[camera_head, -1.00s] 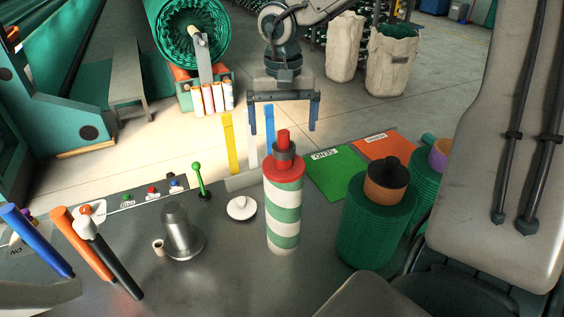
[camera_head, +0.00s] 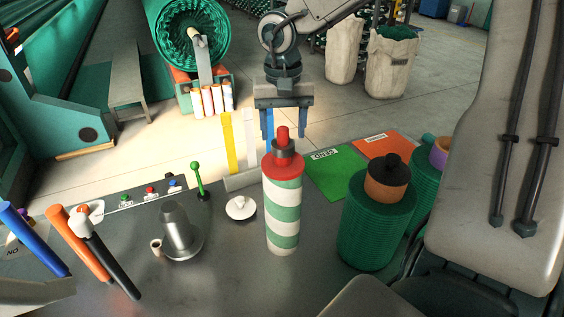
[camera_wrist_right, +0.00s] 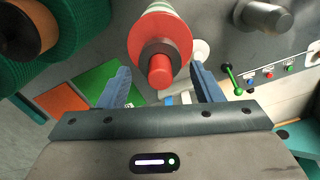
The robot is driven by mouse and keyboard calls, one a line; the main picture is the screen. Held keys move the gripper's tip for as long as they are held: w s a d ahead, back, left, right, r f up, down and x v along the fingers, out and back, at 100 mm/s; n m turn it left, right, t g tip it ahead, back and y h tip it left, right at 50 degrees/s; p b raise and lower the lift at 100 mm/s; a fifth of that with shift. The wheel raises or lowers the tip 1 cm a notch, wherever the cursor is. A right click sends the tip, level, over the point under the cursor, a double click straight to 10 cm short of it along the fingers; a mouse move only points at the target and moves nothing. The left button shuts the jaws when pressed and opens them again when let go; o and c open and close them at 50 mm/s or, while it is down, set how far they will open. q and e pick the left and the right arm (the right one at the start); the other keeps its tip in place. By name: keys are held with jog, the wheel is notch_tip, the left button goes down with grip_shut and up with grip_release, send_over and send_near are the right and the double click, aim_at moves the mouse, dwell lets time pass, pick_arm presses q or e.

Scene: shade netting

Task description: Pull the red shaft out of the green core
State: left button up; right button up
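The red shaft (camera_head: 283,134) stands upright out of a dark grey ring (camera_head: 284,149) on top of the green-and-white striped core (camera_head: 283,215), which has a red upper end. In the right wrist view the red shaft (camera_wrist_right: 161,72) points toward the camera, near the gap between the fingertips. My right gripper (camera_head: 285,132) is open and empty, with its blue fingers apart just behind the shaft; it also shows in the right wrist view (camera_wrist_right: 160,72). No contact with the shaft is visible. My left gripper is not in view.
Dark green rolls (camera_head: 372,235) stand right of the core. A grey metal cone (camera_head: 177,228) and a white knob (camera_head: 240,207) stand left of it. A green lever (camera_head: 200,182) rises behind. Green (camera_head: 335,172) and orange (camera_head: 388,145) mats lie behind to the right.

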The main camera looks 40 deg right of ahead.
jog(key=c, duration=1.1)
grip_shut()
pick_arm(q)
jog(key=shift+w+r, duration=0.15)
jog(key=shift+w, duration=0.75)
pick_arm(e)
jog(key=shift+r, duration=0.1)
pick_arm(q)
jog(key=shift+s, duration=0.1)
pick_arm(e)
jog(key=shift+r+p, duration=0.45)
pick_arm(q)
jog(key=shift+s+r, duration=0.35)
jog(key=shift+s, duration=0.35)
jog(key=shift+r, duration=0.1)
pick_arm(e)
jog(key=shift+r, duration=0.15)
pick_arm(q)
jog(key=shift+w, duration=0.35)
